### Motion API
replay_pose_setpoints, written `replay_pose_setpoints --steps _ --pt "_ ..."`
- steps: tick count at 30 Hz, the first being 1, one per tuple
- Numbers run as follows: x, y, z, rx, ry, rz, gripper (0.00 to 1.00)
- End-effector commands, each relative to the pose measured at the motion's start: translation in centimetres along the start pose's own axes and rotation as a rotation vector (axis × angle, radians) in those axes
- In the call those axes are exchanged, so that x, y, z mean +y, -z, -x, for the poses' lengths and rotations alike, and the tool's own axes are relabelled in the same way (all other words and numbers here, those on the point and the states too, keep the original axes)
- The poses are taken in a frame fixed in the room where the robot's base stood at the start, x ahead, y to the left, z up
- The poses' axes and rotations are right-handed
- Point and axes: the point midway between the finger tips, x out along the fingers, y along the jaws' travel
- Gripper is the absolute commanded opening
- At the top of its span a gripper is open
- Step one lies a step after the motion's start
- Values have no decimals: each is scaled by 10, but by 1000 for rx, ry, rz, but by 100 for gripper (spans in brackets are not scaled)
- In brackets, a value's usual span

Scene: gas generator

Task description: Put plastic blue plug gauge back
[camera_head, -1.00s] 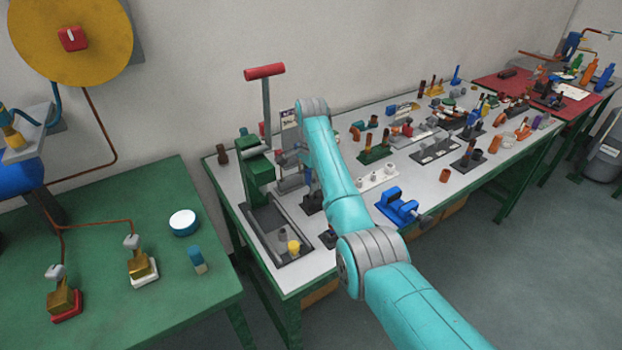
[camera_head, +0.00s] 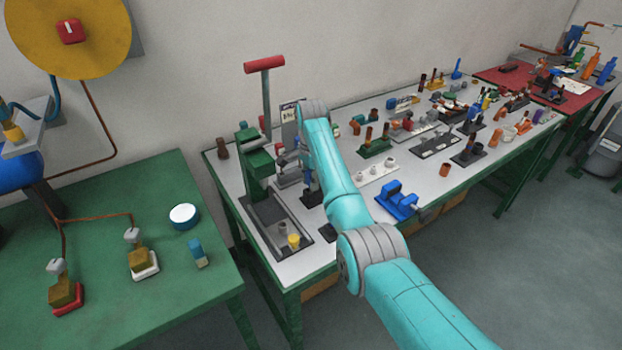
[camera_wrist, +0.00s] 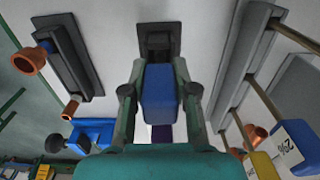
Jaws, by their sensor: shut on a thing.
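The blue plug gauge (camera_wrist: 160,88) shows in the wrist view as a blue block between my two fingers. My gripper (camera_wrist: 160,92) is shut on it. Beyond it, at the top middle of the wrist view, is a dark rectangular holder (camera_wrist: 172,35) on the pale tabletop. Whether the gauge touches this holder, I cannot tell. In the head view my turquoise arm reaches over the front left part of the grey workbench and mostly hides the gripper and gauge.
In the wrist view, a dark stand (camera_wrist: 78,62) with copper fittings and a blue vise (camera_wrist: 92,133) are on the left, and a long grey rail (camera_wrist: 240,60) is on the right. In the head view, a green press (camera_head: 255,170) stands left of my arm.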

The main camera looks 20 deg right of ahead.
Motion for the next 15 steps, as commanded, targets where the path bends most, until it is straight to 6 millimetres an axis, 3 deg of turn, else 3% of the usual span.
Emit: replay_pose_setpoints --steps 8,9,12,15 --pt "0 0 -6 0 -1 0 3" --pt "0 0 -6 0 0 0 38" --pt "0 0 -6 0 0 0 57" --pt "0 0 -6 0 0 0 57"
